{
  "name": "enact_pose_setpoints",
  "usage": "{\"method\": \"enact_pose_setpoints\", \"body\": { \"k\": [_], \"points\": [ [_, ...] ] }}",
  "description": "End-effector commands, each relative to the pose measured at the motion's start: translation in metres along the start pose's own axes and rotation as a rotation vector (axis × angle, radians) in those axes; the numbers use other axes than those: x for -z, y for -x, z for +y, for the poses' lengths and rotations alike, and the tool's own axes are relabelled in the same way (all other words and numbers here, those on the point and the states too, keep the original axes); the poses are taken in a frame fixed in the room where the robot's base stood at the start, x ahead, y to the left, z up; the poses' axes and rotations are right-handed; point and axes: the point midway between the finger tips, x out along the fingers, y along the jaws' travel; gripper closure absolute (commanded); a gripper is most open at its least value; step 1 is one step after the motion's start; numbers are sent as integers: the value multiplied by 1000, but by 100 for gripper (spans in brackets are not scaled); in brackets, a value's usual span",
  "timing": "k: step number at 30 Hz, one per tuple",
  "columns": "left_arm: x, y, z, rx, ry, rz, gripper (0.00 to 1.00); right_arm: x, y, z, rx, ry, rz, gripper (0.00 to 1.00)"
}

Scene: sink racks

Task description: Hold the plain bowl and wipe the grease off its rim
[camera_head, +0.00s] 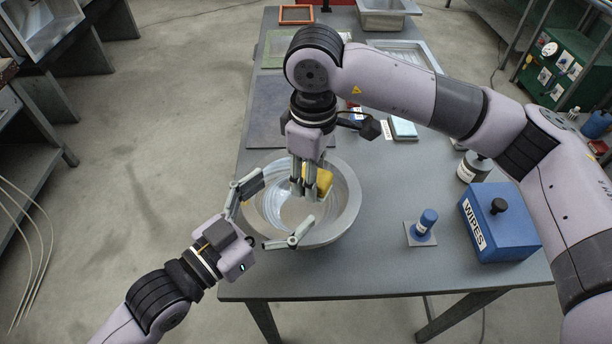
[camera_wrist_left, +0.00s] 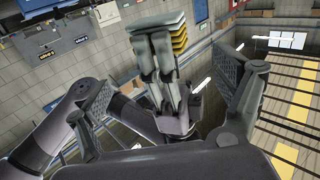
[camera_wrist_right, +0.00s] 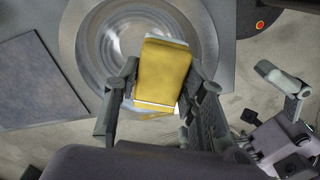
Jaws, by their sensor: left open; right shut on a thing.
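The plain metal bowl (camera_head: 346,212) stands near the table's front left edge; part of it also shows in the right wrist view (camera_wrist_right: 205,35). My right gripper (camera_head: 311,190) points down over the bowl, shut on a yellow sponge (camera_head: 324,182). The sponge fills the middle of the right wrist view (camera_wrist_right: 163,72); whether it touches the bowl I cannot tell. My left gripper (camera_head: 274,211) is open at the bowl's front left, its fingers spread over the rim. Contact with the rim is unclear. The left wrist view shows its spread fingers with the right gripper between them; I cannot make out the bowl there.
A dark mat (camera_head: 283,112) lies behind the bowl.

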Motion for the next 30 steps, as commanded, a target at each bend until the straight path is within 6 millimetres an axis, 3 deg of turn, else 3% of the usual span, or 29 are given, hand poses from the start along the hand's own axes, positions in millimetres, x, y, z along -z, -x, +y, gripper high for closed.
{"method": "enact_pose_setpoints", "body": {
  "k": [6,12,26,30],
  "points": [
    [2,-43,0,1,-1,4,11,0,0,0,0,0,0,85],
    [0,-70,0,1,-1,1,11,0,0,0,0,0,0,85],
    [0,-80,0,0,-1,-1,11,0,0,0,0,0,0,85],
    [0,-80,0,0,-1,-1,21,0,0,0,0,0,0,85]
  ]
}}
